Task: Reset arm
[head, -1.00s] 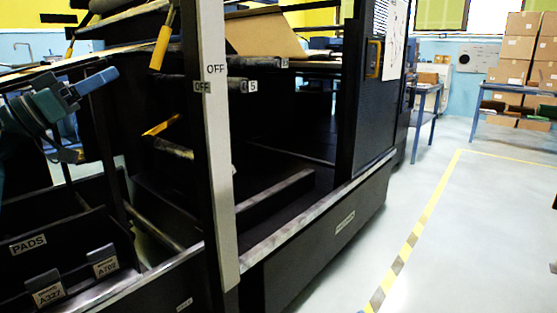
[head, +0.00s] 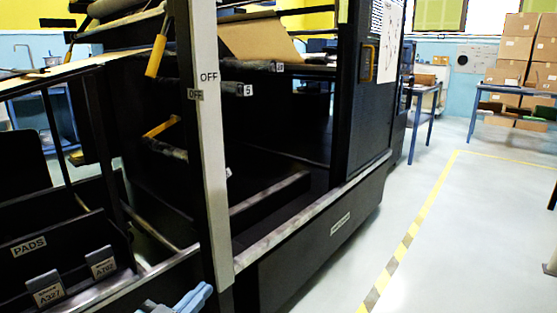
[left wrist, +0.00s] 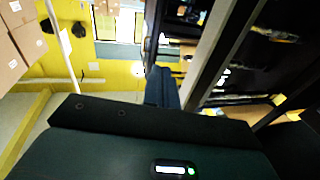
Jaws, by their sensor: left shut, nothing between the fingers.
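My left gripper (head: 200,292) shows at the bottom edge of the head view, in front of the black machine (head: 300,240) and close to the foot of its pale upright post (head: 213,160). Only its light blue fingers show there; the rest of the arm is out of the picture. In the left wrist view the dark blue fingers (left wrist: 163,88) are together and hold nothing. My right gripper is in neither view.
A bin labelled PADS (head: 55,235) with two tagged pads (head: 45,290) is at lower left. Yellow-handled levers (head: 156,56) stick out from the machine. Clear floor (head: 470,230) with a striped line lies to the right. Tables and stacked boxes (head: 520,45) stand behind.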

